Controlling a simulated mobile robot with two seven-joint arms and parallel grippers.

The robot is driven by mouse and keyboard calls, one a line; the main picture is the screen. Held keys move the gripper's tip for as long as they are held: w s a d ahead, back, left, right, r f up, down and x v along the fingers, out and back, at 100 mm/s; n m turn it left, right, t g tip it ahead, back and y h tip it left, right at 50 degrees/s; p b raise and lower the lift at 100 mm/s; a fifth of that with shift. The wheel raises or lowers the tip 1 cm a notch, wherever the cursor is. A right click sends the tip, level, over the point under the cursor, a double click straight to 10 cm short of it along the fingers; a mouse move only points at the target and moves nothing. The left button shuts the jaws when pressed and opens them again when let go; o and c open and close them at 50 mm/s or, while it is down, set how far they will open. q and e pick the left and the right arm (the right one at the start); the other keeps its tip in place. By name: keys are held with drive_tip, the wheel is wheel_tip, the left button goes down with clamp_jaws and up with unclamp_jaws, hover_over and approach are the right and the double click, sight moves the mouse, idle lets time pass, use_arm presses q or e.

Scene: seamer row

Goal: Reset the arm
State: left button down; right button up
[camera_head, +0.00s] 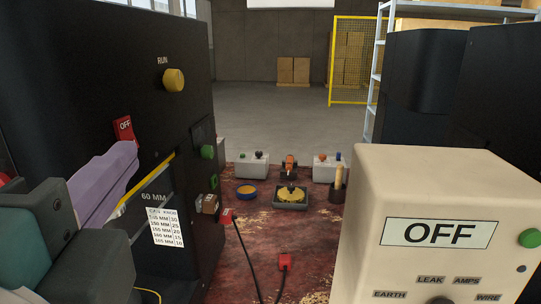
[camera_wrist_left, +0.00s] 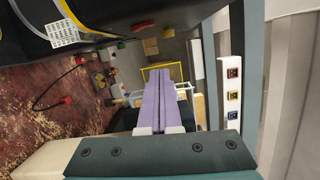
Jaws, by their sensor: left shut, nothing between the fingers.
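My left gripper (camera_head: 130,152) comes in from the left with its long purple fingers shut and nothing between them. Its tips are in front of the black machine (camera_head: 80,60) on the left, near the red OFF switch (camera_head: 123,129) and above the diagonal yellow strip (camera_head: 146,183). I cannot tell whether the tips touch the panel. In the left wrist view the two purple fingers (camera_wrist_left: 158,72) lie side by side, pointing toward the open floor. My right gripper is not in view.
The cream box (camera_head: 437,210) marked OFF stands close at the right. Open floor (camera_head: 260,110) lies beyond.

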use_arm(q)
drive_tip(key=s+a+f+n+g+y, duration=0.1)
drive_tip(key=s+a+f+n+g, duration=0.2)
drive_tip(key=a+f+n+g, duration=0.45)
drive_tip(key=s+d+f+n+g+h, duration=0.2)
drive_tip(key=s+f+n+g+h, duration=0.35)
drive_tip(key=s+f, duration=0.55)
wheel_tip(320, 180, up, 37)
drive_tip(key=s+n+g+p, duration=0.1)
drive_tip(key=p, duration=3.6)
drive_tip(key=shift+s+d+n, duration=0.2)
drive_tip(key=shift+d+n, duration=0.2)
drive_tip(key=shift+f+y, duration=0.15)
drive_tip(key=shift+y, duration=0.1)
